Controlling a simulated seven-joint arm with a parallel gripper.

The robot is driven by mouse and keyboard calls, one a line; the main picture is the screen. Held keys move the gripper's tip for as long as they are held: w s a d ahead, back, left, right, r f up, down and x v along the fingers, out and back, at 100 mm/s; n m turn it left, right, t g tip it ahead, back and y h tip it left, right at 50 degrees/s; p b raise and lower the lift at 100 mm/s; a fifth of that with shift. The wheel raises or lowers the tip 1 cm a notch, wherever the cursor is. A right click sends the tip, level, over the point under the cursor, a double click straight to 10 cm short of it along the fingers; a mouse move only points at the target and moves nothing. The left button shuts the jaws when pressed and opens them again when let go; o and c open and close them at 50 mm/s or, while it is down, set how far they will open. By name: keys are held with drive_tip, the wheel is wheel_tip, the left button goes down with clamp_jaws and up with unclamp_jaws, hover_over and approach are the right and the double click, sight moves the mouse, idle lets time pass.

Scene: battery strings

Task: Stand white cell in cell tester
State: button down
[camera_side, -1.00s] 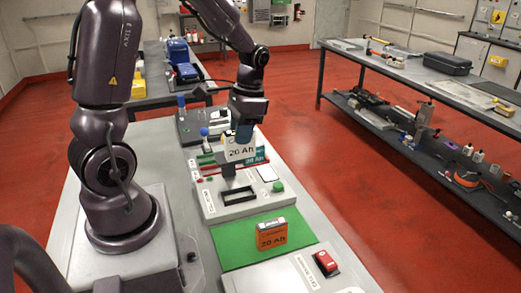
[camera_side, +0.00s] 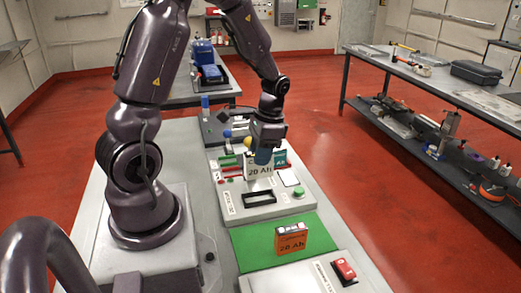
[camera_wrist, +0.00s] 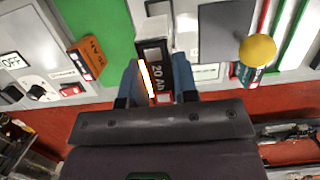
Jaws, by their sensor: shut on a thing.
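My gripper (camera_side: 266,152) is shut on the white cell (camera_side: 259,168), which is marked "20 Ah". The cell is upright, just behind the dark rectangular slot (camera_side: 259,198) of the cell tester (camera_side: 232,200). I cannot tell whether its lower end touches the tester. In the wrist view the white cell (camera_wrist: 156,69) sits between the two blue fingers (camera_wrist: 157,82). An orange cell (camera_side: 292,239), also marked "20 Ah", stands on the green mat (camera_side: 250,250) in front of the tester. It shows at the left in the wrist view (camera_wrist: 88,57).
A green button (camera_side: 298,192) and a white label plate are on the tester's right. A grey panel with a red switch (camera_side: 344,268) lies in front of the mat. A teal cell (camera_side: 280,158) stands behind the white cell. A yellow knob (camera_wrist: 257,50) rises nearby.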

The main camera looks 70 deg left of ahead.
drive_tip(key=shift+f, duration=4)
drive_tip(key=shift+f, duration=0.15)
drive_tip(key=c, duration=0.8)
unclamp_jaws()
drive_tip(key=w+r, duration=0.1)
drive_tip(key=r, duration=0.7)
drive_tip(key=w+r, duration=0.1)
drive_tip(key=r, duration=0.3)
drive_tip(key=shift+w+r, duration=0.3)
drive_tip(key=shift+r, duration=0.05)
